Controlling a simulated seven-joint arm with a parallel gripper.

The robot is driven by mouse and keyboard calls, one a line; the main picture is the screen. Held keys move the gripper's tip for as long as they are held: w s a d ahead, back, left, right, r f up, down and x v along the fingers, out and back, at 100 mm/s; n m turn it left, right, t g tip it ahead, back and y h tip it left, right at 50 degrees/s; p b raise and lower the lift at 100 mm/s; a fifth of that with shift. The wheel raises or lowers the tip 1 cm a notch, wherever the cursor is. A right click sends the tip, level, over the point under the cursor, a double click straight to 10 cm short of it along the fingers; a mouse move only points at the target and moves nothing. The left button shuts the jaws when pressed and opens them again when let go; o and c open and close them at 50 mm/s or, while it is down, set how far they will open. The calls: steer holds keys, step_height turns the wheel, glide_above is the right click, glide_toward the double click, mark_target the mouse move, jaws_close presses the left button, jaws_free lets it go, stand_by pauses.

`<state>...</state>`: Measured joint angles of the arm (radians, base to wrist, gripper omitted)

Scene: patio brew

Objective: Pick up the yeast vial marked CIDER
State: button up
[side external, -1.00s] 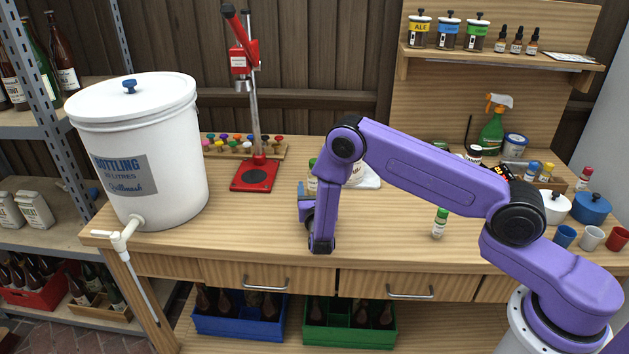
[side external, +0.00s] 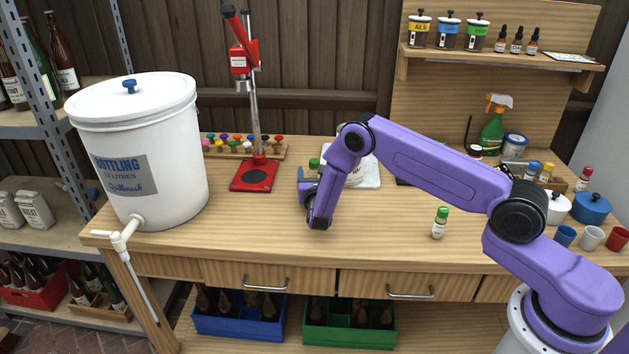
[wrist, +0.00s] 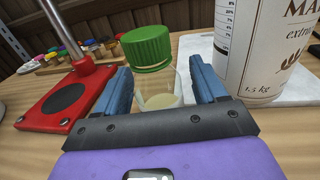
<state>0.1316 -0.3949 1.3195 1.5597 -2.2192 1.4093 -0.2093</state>
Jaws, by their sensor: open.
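A green-capped vial with pale contents stands upright between the two blue fingers of my gripper (wrist: 160,88) in the wrist view; its green cap (wrist: 147,47) rises above them. The fingers are open, with a gap visible on the right. In the side view my gripper (side external: 307,190) hides most of this vial, and only its green cap (side external: 314,162) shows. A second green-capped vial (side external: 440,223) stands alone on the bench, right of my gripper. No vial label is readable, so I cannot tell which is CIDER.
A white malt extract container (wrist: 270,50) stands on a pale slab close right of my gripper. The red capper base (wrist: 68,97) is close on the left, with a rack of coloured caps (side external: 235,150) behind. A red-capped vial (side external: 585,178) is far right.

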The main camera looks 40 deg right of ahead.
steer(key=c, duration=1.1)
steer(key=shift+o, duration=0.2)
steer(key=shift+r, duration=0.1)
